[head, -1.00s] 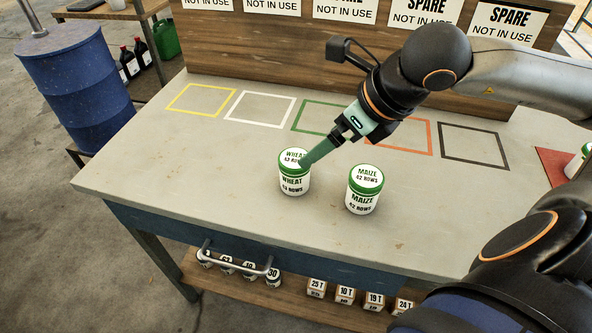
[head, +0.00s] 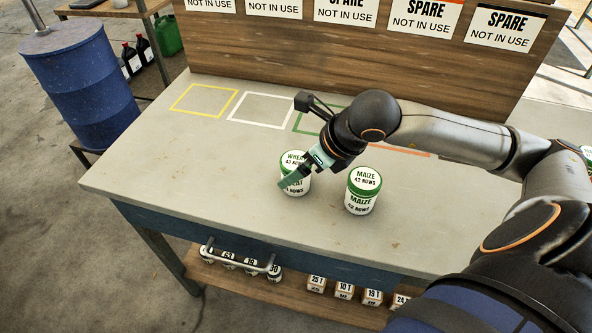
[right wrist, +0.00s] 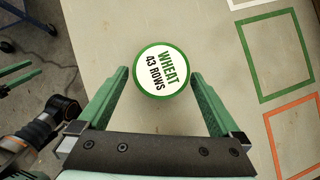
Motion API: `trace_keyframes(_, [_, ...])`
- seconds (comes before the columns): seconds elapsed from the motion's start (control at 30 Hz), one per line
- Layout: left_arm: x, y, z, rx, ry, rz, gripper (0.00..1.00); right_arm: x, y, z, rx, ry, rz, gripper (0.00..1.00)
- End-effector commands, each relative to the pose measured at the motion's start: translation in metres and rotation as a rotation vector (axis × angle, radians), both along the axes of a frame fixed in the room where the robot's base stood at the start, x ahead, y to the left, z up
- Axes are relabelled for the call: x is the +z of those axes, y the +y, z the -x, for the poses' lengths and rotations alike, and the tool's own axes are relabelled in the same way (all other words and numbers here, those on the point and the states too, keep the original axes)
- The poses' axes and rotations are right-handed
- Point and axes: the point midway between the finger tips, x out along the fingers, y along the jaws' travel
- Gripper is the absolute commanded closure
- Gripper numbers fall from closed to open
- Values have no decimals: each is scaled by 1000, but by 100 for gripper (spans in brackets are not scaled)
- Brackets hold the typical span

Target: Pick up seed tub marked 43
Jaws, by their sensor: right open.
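The wheat seed tub (head: 292,159), white with a green-rimmed lid, stands upright on the bench. Its lid reads WHEAT 43 ROWS in the right wrist view (right wrist: 160,72). My right gripper (head: 292,182) is open at this tub, its green fingers covering part of the label in the head view. In the right wrist view the lid lies between the two fingertips, with a gap on each side. Green fingers of my left gripper (right wrist: 20,76) show at the left edge of the right wrist view, partly cut off; the head view does not show them.
A maize tub (head: 362,190) marked 42 rows stands close on the right. Coloured outlines, such as the yellow one (head: 204,98), mark the bench behind. A drawer handle (head: 238,262) juts from the front. Small jars and boxes sit below. The bench's left part is clear.

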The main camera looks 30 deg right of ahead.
Motion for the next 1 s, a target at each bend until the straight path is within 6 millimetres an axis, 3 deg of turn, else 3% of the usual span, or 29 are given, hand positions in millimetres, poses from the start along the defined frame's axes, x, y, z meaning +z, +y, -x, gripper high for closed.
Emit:
trace_keyframes(0.2, [0, 1, 1, 2, 2, -1, 50, -23, 5, -13, 0, 1, -1, 0])
trace_keyframes(0.47, [-2, 1, 2, 3, 6, -2, 50, -25, 5, -15, 0, -1, 0, 0])
trace_keyframes(1.0, [0, 0, 2, 3, 3, 1, 50, -25, 5, -14, 0, 0, 0, 61])
